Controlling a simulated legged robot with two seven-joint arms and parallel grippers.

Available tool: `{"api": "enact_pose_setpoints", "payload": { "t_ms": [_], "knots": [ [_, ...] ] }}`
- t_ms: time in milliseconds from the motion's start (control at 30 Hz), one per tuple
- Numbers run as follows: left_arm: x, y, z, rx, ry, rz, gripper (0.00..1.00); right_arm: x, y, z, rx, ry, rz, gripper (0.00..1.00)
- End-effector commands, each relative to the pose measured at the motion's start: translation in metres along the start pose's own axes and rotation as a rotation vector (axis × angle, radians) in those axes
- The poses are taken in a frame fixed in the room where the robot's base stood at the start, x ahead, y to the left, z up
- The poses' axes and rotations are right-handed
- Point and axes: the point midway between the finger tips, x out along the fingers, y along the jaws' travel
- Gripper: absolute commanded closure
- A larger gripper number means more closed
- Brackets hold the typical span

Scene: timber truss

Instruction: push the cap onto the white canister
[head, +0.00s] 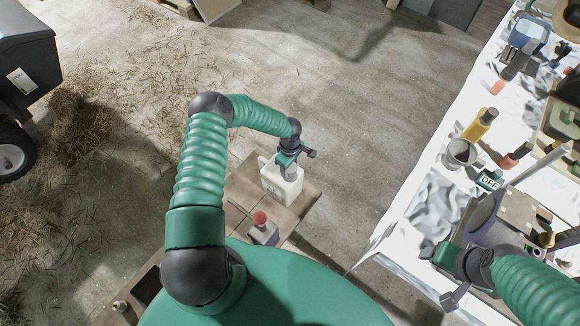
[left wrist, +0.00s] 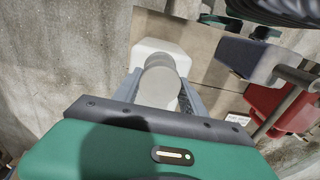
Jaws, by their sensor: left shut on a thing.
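The white canister (head: 281,186) stands on a wooden board in the head view, below my left gripper (head: 290,168). In the left wrist view its pale body (left wrist: 150,47) shows beyond the fingers. My left gripper (left wrist: 160,92) is shut on a pale grey round cap (left wrist: 160,84), held between its two fingers over the canister's top. The cap hides the canister's mouth, so I cannot tell whether it touches or is seated. My right gripper (head: 450,275) is at the lower right, by the white-covered table; its finger opening is unclear.
A grey box with a red knob (head: 262,219) stands on the wooden board (head: 236,188), nearer me than the canister. The white-covered table (head: 420,200) at the right holds a yellow bottle (head: 480,125), a grey cup (head: 460,154) and other items. The floor between is clear.

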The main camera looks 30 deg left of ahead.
Motion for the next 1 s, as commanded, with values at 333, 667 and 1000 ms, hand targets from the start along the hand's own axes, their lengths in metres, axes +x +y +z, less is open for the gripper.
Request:
{"api": "enact_pose_setpoints", "payload": {
  "t_ms": [333,667,1000],
  "knots": [
    [0.008,0.0,0.0,0.0,-0.001,0.0,0.91,0.006,0.0,0.002,0.0,0.0,0.0,0.29],
    [0.006,0.0,0.0,0.0,0.0,0.0,0.25,0.005,0.0,0.001,0.0,0.0,0.0,0.29],
    [-0.006,0.0,0.0,0.0,-0.001,0.001,0.25,-0.005,0.0,-0.001,0.0,0.0,0.0,0.29]
  ]
}}
